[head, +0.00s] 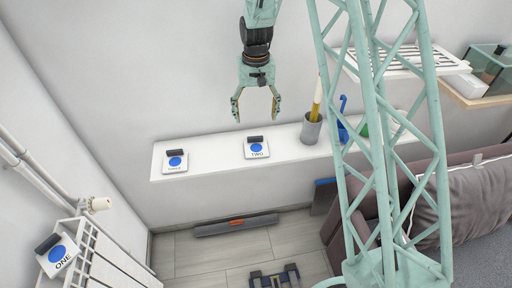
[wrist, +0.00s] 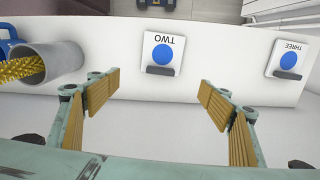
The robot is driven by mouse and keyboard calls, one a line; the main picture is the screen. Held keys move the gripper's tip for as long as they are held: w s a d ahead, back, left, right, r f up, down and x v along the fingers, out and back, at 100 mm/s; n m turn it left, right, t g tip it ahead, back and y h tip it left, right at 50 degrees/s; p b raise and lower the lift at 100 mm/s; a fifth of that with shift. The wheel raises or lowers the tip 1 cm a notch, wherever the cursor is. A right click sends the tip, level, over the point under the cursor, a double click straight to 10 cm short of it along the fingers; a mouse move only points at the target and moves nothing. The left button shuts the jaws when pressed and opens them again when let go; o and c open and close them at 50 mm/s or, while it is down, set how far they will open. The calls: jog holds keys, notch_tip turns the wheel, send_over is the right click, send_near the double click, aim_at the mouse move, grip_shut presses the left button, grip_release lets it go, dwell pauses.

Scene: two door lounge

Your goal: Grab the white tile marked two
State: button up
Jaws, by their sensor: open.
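The white tile marked TWO (head: 256,149) lies on a white wall shelf (head: 215,168), with a blue disc and a dark block-like grip at its back edge. In the wrist view the tile marked TWO (wrist: 162,52) shows upside down, beyond and between my fingertips. My gripper (head: 256,119) is open and empty in front of the wall, above the shelf and apart from the tile. Its tan-padded fingers (wrist: 158,100) show in the wrist view. A similar tile marked THREE (head: 175,162) lies to the left on the shelf; it is at the right in the wrist view (wrist: 288,59).
A grey cup (head: 311,128) with a yellow brush stands right of the tile, and a blue item (head: 343,125) is beyond it. A tile marked ONE (head: 57,254) rests on the radiator (head: 105,262). A sofa (head: 470,190) is at the right. Shelf space between TWO and THREE is clear.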

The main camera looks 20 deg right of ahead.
aim_at(255, 137)
jog(key=shift+f, duration=4.1)
jog(key=shift+f, duration=0.1)
jog(key=shift+w+f+p, duration=0.15)
jog(key=shift+f+p, duration=0.15)
jog(key=shift+f, duration=0.95)
jog(key=shift+w+f+p, duration=0.1)
jog(key=shift+f+p, duration=0.2)
jog(key=shift+f, duration=0.95)
jog(key=shift+c, duration=0.8)
jog(key=c, duration=0.8)
